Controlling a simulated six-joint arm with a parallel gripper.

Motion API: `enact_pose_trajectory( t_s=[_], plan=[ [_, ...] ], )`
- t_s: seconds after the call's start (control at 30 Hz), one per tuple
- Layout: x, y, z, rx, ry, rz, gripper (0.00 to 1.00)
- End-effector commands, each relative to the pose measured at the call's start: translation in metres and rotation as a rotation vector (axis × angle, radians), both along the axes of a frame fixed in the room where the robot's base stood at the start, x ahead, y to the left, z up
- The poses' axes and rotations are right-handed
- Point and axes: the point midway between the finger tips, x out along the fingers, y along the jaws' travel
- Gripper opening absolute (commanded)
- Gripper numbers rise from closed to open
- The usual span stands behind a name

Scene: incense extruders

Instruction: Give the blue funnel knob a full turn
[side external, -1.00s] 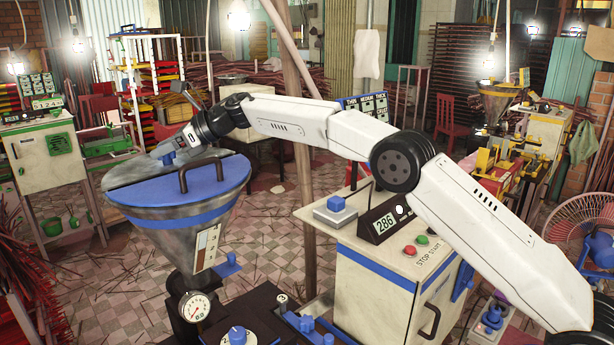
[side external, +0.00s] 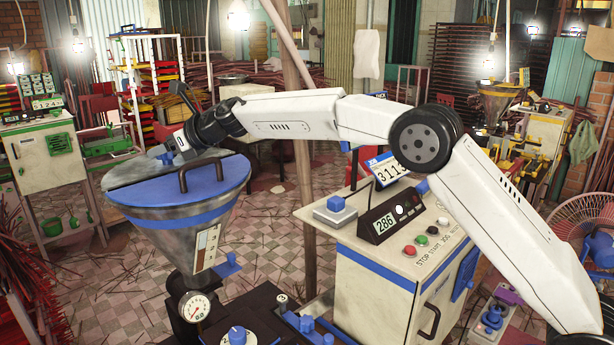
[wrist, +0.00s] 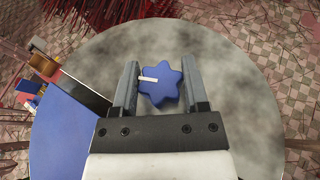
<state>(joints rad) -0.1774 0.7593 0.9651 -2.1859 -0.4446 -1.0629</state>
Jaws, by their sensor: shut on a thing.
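The blue funnel knob (wrist: 160,86) is star-shaped with a white pointer mark, which points left in the wrist view. It sits on the grey top of the funnel (wrist: 245,85), beside the blue half of the lid (wrist: 65,135). My gripper (wrist: 160,70) has one finger on each side of the knob and is shut on it. In the side external view, my gripper (side external: 168,153) reaches down at the far rim of the funnel (side external: 180,226). Only a small bit of the knob shows there.
A dark upright handle (side external: 205,176) stands on the blue lid close to my gripper. A wooden pole (side external: 301,130) rises behind my arm. A cream cabinet (side external: 375,275) with a 286 display stands to the right. The floor beyond the funnel is littered with sticks.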

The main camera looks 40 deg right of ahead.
Motion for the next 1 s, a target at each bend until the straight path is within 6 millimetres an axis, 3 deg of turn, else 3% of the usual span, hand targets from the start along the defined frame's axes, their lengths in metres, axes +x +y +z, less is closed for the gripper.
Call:
enact_pose_trajectory(
  t_s=[1.0],
  plan=[
    [0.0005, 0.0003, 0.0024, 0.002, -0.006, -0.180, 0.00]
  ],
)
